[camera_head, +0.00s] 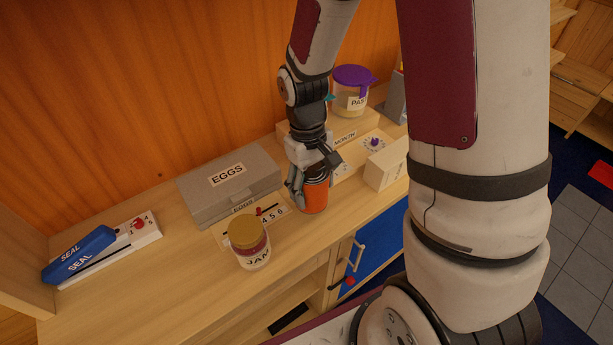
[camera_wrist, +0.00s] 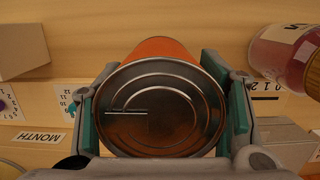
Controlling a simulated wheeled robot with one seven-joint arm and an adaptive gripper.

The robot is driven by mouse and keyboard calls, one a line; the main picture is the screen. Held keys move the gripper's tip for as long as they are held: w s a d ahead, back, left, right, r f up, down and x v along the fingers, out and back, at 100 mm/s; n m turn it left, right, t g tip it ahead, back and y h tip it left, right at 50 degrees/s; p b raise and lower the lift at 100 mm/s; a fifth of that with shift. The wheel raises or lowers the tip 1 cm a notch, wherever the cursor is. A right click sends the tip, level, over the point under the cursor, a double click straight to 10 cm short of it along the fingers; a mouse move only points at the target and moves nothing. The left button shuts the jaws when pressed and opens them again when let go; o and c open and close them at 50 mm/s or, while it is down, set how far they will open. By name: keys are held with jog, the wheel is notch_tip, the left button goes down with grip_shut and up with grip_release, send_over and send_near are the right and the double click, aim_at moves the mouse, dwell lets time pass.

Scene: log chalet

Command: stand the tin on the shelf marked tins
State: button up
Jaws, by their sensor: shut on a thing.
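An orange tin (camera_head: 314,196) with a ridged metal end is upright at the counter's front part, in the middle of the head view. My gripper (camera_head: 311,180) is shut on the tin from above, with one finger on each side. In the wrist view the tin's round metal top (camera_wrist: 158,108) fills the middle, between the green finger pads. I cannot tell whether the tin's base touches the counter (camera_head: 120,290). No shelf marked tins can be read in either view.
A jam jar (camera_head: 250,246) stands left of the tin. A grey EGGS box (camera_head: 230,184), a blue SEAL device (camera_head: 80,254), a purple-lidded jar (camera_head: 351,92) and a pale block (camera_head: 386,164) stand on the counter. A blue door (camera_head: 374,252) is below. Counter space at the front left is clear.

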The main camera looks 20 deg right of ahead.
jog(key=w, duration=0.2)
jog(key=w+d, duration=0.1)
jog(key=w, duration=0.2)
jog(key=shift+w+d+f, duration=0.15)
jog(key=shift+w+f, duration=0.2)
jog(key=shift+f+p, duration=0.45)
jog(key=shift+f, duration=1.25)
jog(key=o, duration=1.6)
jog(key=shift+f, duration=0.1)
